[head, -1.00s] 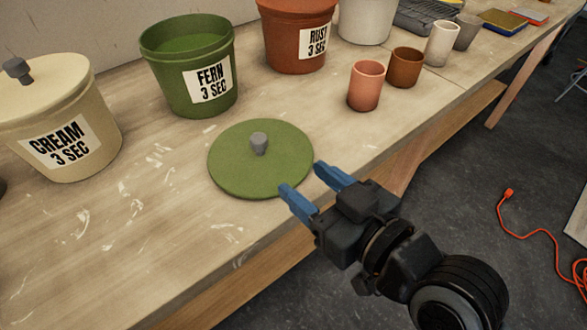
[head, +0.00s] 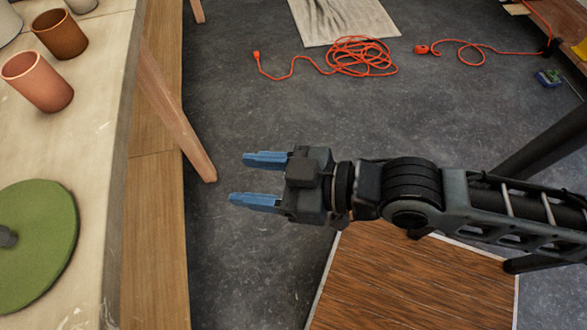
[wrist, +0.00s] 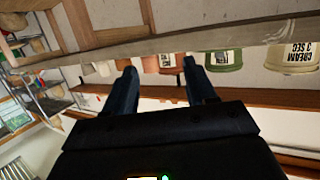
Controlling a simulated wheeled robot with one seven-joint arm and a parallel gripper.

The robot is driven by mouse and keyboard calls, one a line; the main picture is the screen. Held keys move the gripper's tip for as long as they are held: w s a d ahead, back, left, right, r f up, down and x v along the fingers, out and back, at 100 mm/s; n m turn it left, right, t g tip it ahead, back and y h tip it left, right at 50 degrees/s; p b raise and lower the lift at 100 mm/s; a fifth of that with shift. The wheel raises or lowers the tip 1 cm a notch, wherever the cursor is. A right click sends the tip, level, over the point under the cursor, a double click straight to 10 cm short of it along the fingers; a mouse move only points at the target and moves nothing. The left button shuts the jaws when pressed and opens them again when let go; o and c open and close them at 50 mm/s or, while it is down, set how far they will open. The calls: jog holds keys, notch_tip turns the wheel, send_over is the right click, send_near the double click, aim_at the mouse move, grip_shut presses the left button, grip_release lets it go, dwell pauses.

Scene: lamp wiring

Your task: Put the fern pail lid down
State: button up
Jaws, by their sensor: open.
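The green fern lid (head: 40,240) lies flat on the worktable at the left edge of the head view, its grey knob (head: 6,237) up and partly cut off by the frame. My gripper (head: 250,180) is open and empty. It is to the right of the table edge, over the floor, apart from the lid, with its blue fingers pointing left toward the table. In the wrist view, the green fern pail (wrist: 224,61) shows beyond the fingers, with its label partly seen. The lid is not clearly seen in the wrist view.
A pink cup (head: 40,82) and a brown cup (head: 60,35) stand on the table (head: 100,150). The cream pail (wrist: 292,58) shows in the wrist view. An orange cord (head: 355,58) lies on the floor. A slanted table leg (head: 175,115) is left of my gripper.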

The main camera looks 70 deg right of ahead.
jog(key=s+d+r+m+h, duration=0.1)
jog(key=s, duration=0.5)
jog(key=s+d+r+m+h, duration=0.1)
jog(key=s+d, duration=0.1)
jog(key=s, duration=0.5)
jog(key=shift+r+h, duration=0.25)
jog(key=shift+h, duration=0.05)
